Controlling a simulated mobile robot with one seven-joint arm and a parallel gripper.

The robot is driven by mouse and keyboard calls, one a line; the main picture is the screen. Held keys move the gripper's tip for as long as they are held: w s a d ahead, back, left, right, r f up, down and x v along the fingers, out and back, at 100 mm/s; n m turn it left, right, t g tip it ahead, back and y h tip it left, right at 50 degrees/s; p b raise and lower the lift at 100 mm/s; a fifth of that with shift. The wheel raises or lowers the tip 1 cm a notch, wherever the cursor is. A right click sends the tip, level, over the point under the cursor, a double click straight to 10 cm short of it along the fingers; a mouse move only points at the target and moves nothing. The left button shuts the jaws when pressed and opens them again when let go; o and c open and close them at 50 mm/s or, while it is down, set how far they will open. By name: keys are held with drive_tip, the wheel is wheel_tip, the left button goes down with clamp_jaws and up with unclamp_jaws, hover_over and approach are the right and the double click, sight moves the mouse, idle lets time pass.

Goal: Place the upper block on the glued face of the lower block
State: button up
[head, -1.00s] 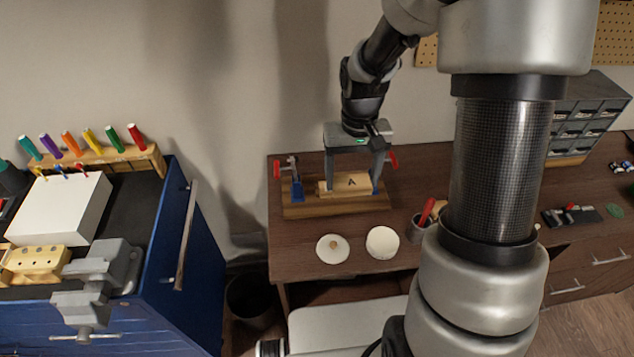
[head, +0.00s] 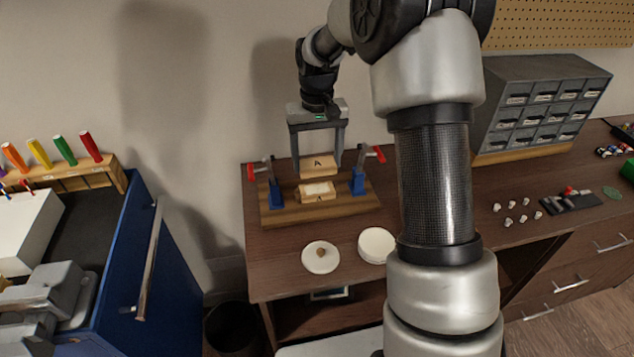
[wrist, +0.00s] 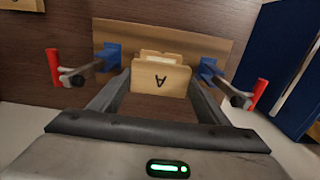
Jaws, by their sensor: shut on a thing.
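The upper block (head: 319,164), a pale wooden piece marked "A", is held between the fingers of my gripper (head: 318,170). In the head view it hangs above the lower block (head: 317,193), with a visible gap. The lower block has a whitish patch on its top face and lies on a wooden base board (head: 275,215) between two blue clamps (head: 276,193) (head: 357,182) with red handles. In the wrist view the upper block (wrist: 160,79) partly covers the lower block (wrist: 160,57), and a strip of its pale top shows behind.
Two round white pieces (head: 320,257) (head: 376,245) lie in front of the board on the dark table (head: 270,272). A grey drawer cabinet (head: 545,105) and several small white parts are to the right. A blue cabinet (head: 120,270) stands left, across a gap.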

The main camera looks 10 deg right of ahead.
sight(317, 188)
drive_tip(key=shift+f, duration=3.15)
drive_tip(key=shift+f, duration=0.15)
drive_tip(key=o, duration=1.1)
drive_tip(key=shift+c, duration=0.2)
